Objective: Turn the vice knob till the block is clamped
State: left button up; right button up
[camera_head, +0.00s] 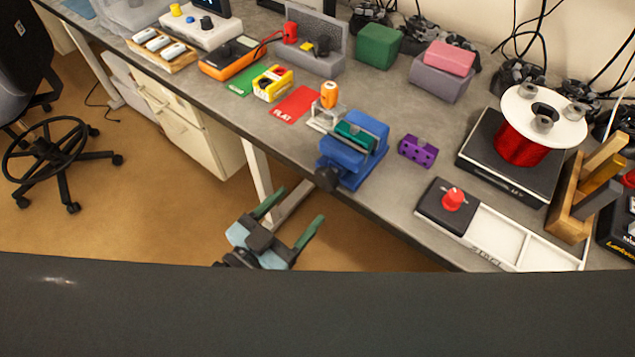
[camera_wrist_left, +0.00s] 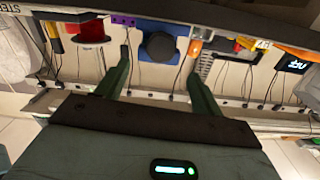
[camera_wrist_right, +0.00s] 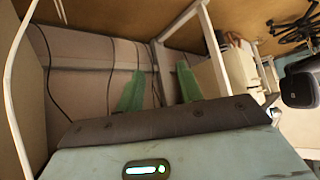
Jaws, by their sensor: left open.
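The blue vice (camera_head: 372,172) stands at the bench's front edge, with its dark round knob (camera_head: 328,178) facing out over the edge. A dark green block (camera_head: 355,136) sits between its jaws; whether both jaws touch it I cannot tell. My left gripper (camera_head: 300,207) is open and empty, below and left of the knob in the head view. In the left wrist view the knob (camera_wrist_left: 160,46) lies ahead between the two spread green fingers, apart from them. My right gripper (camera_wrist_right: 160,68) is open and empty in its wrist view, facing the space under the bench; the head view does not show it.
A purple holed block (camera_head: 417,151) lies right of the vice, and an orange-topped item in a clear stand (camera_head: 325,112) left of it. A tray with a red knob (camera_head: 453,199) sits further right. White drawers (camera_head: 190,125) stand under the bench. Room before the vice is free.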

aim_at(323, 181)
pick_arm(q)
jog(key=p+x, duration=0.1)
jog(key=x, duration=0.5)
jog(key=shift+r+p, duration=0.15)
jog(key=shift+p, duration=0.15)
jog(key=shift+w+d, duration=0.35)
jog(key=shift+w, duration=0.15)
jog(key=shift+w+d+f, duration=0.2)
jog(key=shift+w, duration=0.05)
pick_arm(e)
jog(key=shift+w+d+r+t, duration=0.25)
jog(key=shift+w+r+t, duration=0.05)
jog(key=shift+w+r, duration=0.75)
pick_arm(q)
jog(key=shift+c, duration=0.4)
jog(key=c, duration=0.9)
pick_arm(e)
jog(key=shift+w+a+r, duration=0.1)
jog(key=shift+a+r, duration=0.05)
jog(key=shift+r, duration=0.1)
